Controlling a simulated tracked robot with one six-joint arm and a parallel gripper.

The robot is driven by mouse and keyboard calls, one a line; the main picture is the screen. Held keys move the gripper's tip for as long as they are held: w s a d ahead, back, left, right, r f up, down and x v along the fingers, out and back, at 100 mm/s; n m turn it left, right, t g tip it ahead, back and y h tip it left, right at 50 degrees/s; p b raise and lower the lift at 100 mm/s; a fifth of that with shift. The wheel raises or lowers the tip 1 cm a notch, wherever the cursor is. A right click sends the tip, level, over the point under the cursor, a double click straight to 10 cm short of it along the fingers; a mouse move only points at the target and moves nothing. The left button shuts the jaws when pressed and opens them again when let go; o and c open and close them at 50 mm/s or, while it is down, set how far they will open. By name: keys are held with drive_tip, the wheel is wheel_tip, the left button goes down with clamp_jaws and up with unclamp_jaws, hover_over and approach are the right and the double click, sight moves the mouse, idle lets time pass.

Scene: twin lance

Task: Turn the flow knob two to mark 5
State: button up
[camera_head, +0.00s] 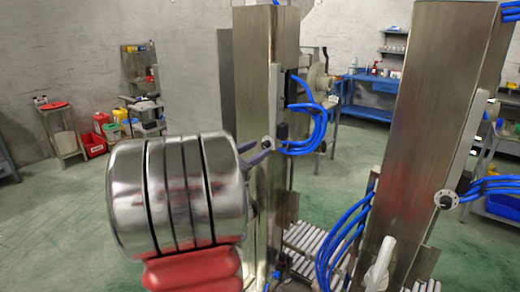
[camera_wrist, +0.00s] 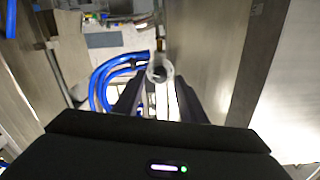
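My gripper (camera_head: 264,147) is at the left metal column (camera_head: 262,60) in the head view, its two dark fingers spread beside a small round knob (camera_head: 268,142). A similar round knob (camera_head: 446,201) is on the right column (camera_head: 430,110). No number marks or pointer can be read, and no label shows which knob is number two.
Blue hoses (camera_head: 316,125) loop out right of the left column; more blue hoses (camera_head: 490,187) run from the right column. In the wrist view, blue hoses (camera_wrist: 100,85) curve close left of the fingers, and a metal panel (camera_wrist: 215,60) stands close on the right.

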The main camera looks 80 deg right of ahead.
drive_tip(key=shift+x, duration=1)
drive_tip(key=shift+c, duration=0.7)
clamp_jaws()
